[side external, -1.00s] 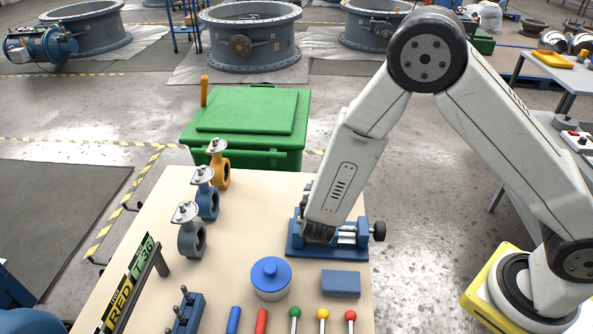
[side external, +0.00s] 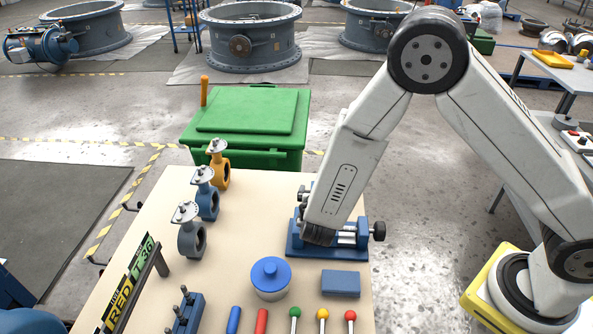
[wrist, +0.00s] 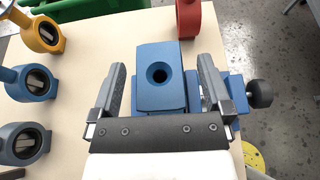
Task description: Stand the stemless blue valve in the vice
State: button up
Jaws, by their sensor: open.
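My gripper (wrist: 163,64) is open, with one finger on each side of a blue block (wrist: 160,94) that has a round dark hole in its top. I cannot tell whether this block is the stemless blue valve or part of the vice. A gap shows beside each finger. The blue vice (side external: 330,253) with bright rods and a black knob stands at the table's right side. My arm hides much of it in the side view. Its black knob (wrist: 259,92) shows right of my gripper in the wrist view. A blue valve (side external: 206,195) with a metal top plate stands at left.
A grey valve (side external: 190,238) and an orange valve (side external: 218,166) stand beside that blue valve. A red part (wrist: 188,18) stands beyond the vice. A blue-lidded pot (side external: 270,283) and a flat blue block (side external: 341,284) are in front. The table between valves and vice is clear.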

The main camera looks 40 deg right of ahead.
jog(key=v, duration=0.7)
jog(key=shift+s, duration=0.1)
dwell(0.5)
jog(key=s+d+r+m+g+y, duration=0.2)
jog(key=s+d+m+g+y, duration=0.1)
jog(key=m, duration=1)
jog(key=s+d+r+m+g+y, duration=0.2)
jog(key=s+d+m+y, duration=0.4)
jog(key=m, duration=0.8)
jog(key=shift+s+d+r+g, duration=0.2)
jog(key=shift+s+r+g, duration=0.1)
jog(key=shift+s+g, duration=0.5)
